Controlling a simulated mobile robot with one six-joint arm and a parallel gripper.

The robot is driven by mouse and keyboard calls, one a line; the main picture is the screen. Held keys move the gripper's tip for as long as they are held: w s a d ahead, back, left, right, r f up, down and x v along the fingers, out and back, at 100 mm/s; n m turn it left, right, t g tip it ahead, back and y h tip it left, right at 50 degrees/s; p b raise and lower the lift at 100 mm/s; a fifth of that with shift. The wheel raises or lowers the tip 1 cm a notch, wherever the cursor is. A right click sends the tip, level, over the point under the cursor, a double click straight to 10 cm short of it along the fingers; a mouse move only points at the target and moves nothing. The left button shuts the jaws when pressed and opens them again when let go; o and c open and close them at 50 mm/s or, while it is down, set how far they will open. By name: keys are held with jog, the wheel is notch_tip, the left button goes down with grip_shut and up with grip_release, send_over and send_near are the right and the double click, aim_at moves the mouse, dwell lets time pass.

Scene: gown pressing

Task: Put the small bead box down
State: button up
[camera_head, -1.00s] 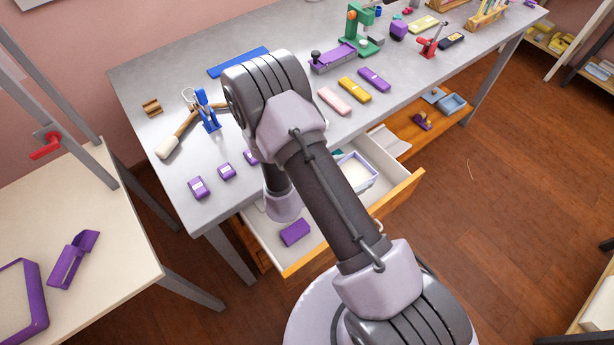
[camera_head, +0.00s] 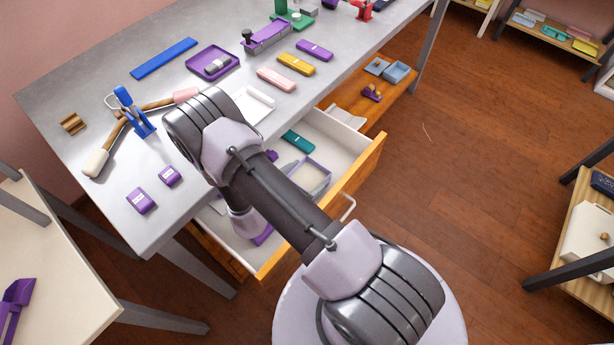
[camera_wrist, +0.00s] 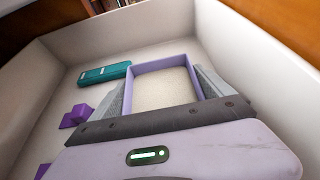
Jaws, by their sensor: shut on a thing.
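The small bead box has a lavender rim (camera_wrist: 158,64) and a pale, cream-coloured inside. My gripper (camera_wrist: 162,84) is shut on it, with one grey finger along each side in the wrist view. The bead box (camera_head: 325,172) is low inside the open drawer in the head view. I cannot tell whether its bottom touches the drawer floor.
The open drawer (camera_head: 352,155) has pale walls and a wooden front. A teal case (camera_head: 298,141) lies beyond the box, with purple pieces (camera_wrist: 76,115) to its left in the wrist view. The grey table (camera_head: 75,95) above holds several tools and cases.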

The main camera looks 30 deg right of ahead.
jog(key=shift+f, duration=0.15)
jog(key=o, duration=1.2)
jog(key=shift+a+r, duration=0.3)
jog(key=shift+r, duration=0.05)
jog(key=p+v, duration=0.3)
jog(key=v, duration=0.7)
jog(key=shift+s+a+r+p, duration=0.1)
jog(key=shift+r+p, duration=0.05)
jog(key=shift+p, duration=0.15)
jog(key=shift+s+a+r, duration=0.1)
jog(key=shift+s+a, duration=0.15)
jog(key=shift+a, duration=0.25)
jog(key=shift+r, duration=0.1)
